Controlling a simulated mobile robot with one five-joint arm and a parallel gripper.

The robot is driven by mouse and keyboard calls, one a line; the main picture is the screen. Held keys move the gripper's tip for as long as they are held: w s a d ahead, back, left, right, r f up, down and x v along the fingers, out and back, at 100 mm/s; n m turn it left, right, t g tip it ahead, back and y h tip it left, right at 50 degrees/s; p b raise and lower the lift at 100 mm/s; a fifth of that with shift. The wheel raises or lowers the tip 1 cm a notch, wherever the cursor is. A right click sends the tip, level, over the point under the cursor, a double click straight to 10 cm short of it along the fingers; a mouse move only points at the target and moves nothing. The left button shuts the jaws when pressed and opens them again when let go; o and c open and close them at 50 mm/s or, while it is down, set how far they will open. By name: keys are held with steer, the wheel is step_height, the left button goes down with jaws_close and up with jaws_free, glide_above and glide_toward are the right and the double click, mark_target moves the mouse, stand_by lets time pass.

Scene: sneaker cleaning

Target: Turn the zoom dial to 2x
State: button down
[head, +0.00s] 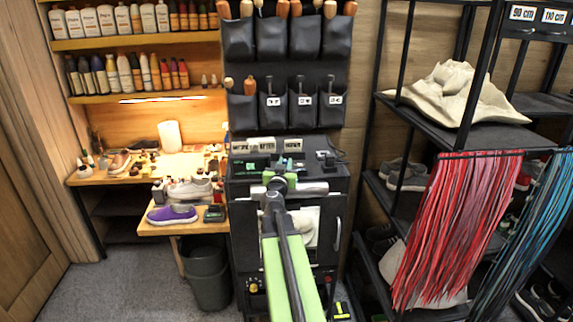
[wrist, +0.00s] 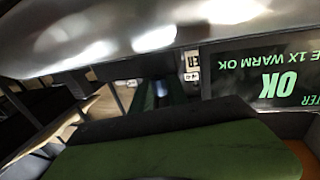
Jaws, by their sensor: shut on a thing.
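My gripper (head: 281,179) is at the front of the black cabinet's (head: 240,187) top, by a silver horizontal part (head: 312,187). It is shut on a part there, apparently the zoom dial, which its jaws and my arm hide. In the wrist view, a dark green gripper part (wrist: 175,148) fills the bottom. A shiny curved metal surface (wrist: 150,30) spans the top. A dark display (wrist: 265,72) at right shows upside-down green text, including "OK" and "1X WARM OK". No dial mark or pointer can be read.
A wooden bench (head: 95,178) at left holds small items. A bin (head: 207,276) stands below. A black rack (head: 480,137) with hanging red laces (head: 450,225) is close at right.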

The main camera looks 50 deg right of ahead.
stand_by(0.4)
steer(key=c, duration=1.6)
jaws_free()
